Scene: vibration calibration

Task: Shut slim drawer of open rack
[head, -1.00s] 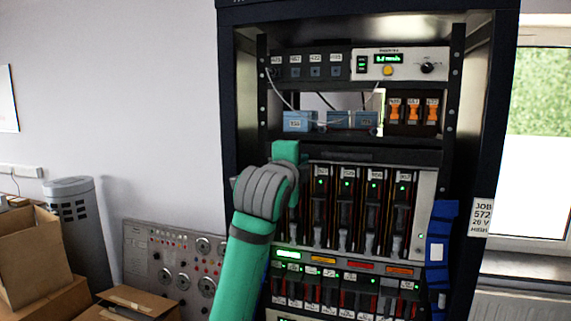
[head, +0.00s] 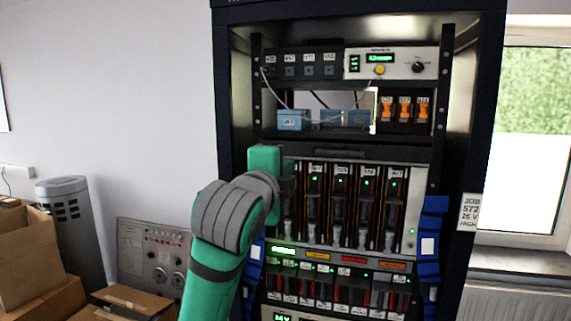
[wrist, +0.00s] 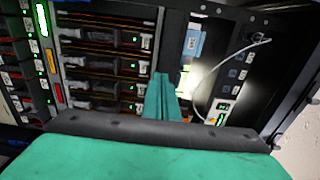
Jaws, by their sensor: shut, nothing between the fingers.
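The open rack (head: 474,95) is a tall dark cabinet in the head view. Its slim drawer (head: 345,153) is a thin black front with a recessed pull, between the shelf of blue boxes and the row of upright modules. How far it stands out is hard to tell. In the wrist view the drawer is a dark band (wrist: 174,45) beyond my fingers. My gripper (head: 265,160) is teal and shut, with nothing in it, at the drawer's left end and in front of the modules' top left. Its closed fingers show in the wrist view (wrist: 161,98). Contact cannot be told.
Blue boxes (head: 294,120) with thin cables and orange switches (head: 404,108) sit above the drawer. Upright modules (head: 340,205) fill the bay below. Blue strap-like parts (head: 430,245) hang at the sides. Cardboard boxes (head: 30,265) and a grey panel (head: 150,265) stand left.

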